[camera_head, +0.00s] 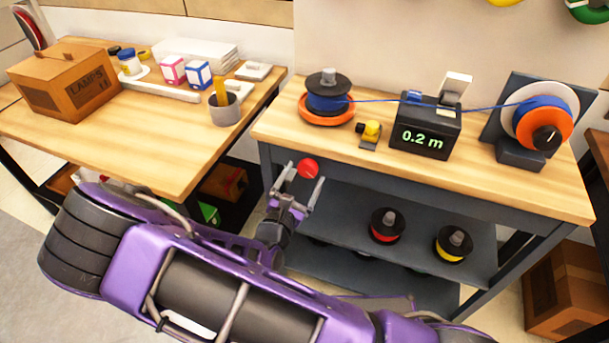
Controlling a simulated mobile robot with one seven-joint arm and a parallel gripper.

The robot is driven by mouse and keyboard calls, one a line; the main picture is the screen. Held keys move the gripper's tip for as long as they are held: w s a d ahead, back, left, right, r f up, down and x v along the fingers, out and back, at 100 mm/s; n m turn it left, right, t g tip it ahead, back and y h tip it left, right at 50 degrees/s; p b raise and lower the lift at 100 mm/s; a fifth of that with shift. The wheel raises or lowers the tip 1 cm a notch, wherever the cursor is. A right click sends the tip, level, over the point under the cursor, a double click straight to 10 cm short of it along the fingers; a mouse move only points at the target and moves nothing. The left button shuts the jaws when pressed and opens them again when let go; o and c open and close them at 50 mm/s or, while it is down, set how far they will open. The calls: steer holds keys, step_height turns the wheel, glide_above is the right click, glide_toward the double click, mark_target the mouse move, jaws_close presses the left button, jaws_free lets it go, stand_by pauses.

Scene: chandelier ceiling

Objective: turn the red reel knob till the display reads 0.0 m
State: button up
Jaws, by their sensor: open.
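The display (422,140) on the dark measuring box reads 0.2 m in green. A round red knob (309,168) shows at the front edge of the right-hand workbench; its mount is hidden. My gripper (301,182) is open, its two fingers pointing up toward the knob. The knob appears at the fingertips, between them in the picture; I cannot tell whether they touch it. A blue line runs from a spool (327,98) on an orange base (325,115), through the box, to an orange and blue reel (543,124) with a black hub at the right.
A small yellow and black device (369,133) stands left of the box. Spools with red (387,226) and yellow (453,244) lie on the shelf below. The left table (158,138) holds a lamps carton (66,82) and a grey cup (224,109). The bench's front strip is clear.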

steer(key=shift+w+d, duration=0.25)
steer(key=shift+w, duration=0.4)
steer(key=c, duration=1.4)
steer(key=shift+o, duration=0.2)
steer(key=shift+m, duration=0.3)
steer(key=m, duration=0.2)
steer(key=shift+m+p, duration=0.3)
steer(key=shift+m+b, duration=0.3)
steer(key=shift+m, duration=1.6)
steer(key=shift+a, duration=0.1)
